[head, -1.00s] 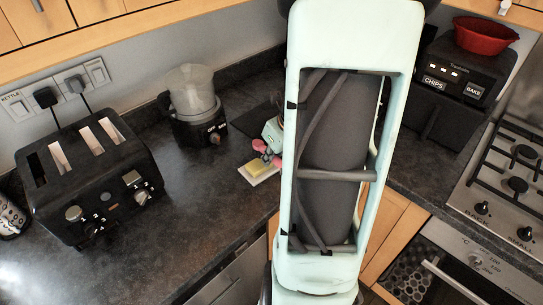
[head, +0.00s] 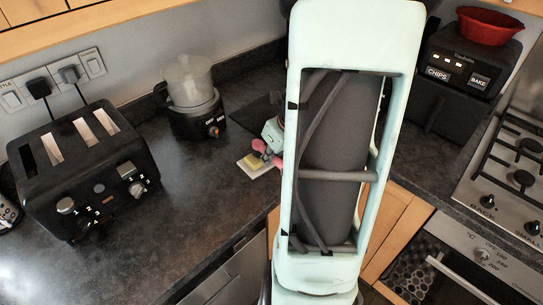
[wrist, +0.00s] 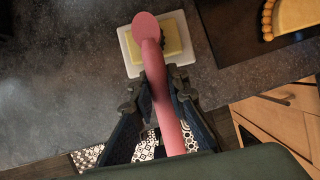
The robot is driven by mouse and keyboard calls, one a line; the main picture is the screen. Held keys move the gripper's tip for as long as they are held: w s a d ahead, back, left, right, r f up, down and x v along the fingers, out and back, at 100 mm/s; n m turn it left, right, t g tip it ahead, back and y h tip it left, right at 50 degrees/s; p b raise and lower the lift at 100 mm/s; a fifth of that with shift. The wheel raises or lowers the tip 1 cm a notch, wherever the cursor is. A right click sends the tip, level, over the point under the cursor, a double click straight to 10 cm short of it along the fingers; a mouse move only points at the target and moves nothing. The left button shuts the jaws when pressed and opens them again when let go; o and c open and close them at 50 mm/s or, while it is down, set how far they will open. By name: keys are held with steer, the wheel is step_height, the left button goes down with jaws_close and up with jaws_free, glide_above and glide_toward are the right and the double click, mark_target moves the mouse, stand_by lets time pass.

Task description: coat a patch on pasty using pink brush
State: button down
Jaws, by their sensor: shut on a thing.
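The pink brush (wrist: 158,85) is between the fingers of my gripper (wrist: 157,92), which is shut on it. Its round pink end is over the yellow block (wrist: 173,36) on a small white dish (wrist: 131,58). Whether the brush touches the block, I cannot tell; its bristles are not clear. The pasty (wrist: 296,13), golden with a crimped edge, is partly in view at the top right of the wrist view. In the head view, my arm hides the pasty, and the pink brush (head: 262,147) shows small above the dish (head: 265,172).
The pasty lies on a dark board (wrist: 236,45). A black toaster (head: 85,170) and a food processor (head: 193,95) stand to the left on the dark worktop. A black fryer (head: 460,65) with a red bowl (head: 487,30) and a hob (head: 515,170) are at right.

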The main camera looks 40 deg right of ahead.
steer(key=shift+s+f+b, duration=0.1)
steer(key=shift+f+b, duration=0.25)
steer(key=shift+f, duration=0.25)
stand_by(1.3)
step_height(320, 180, up, 7)
steer(key=p, duration=0.7)
steer(key=shift+r, duration=0.1)
steer(key=shift+a, duration=0.1)
stand_by(0.7)
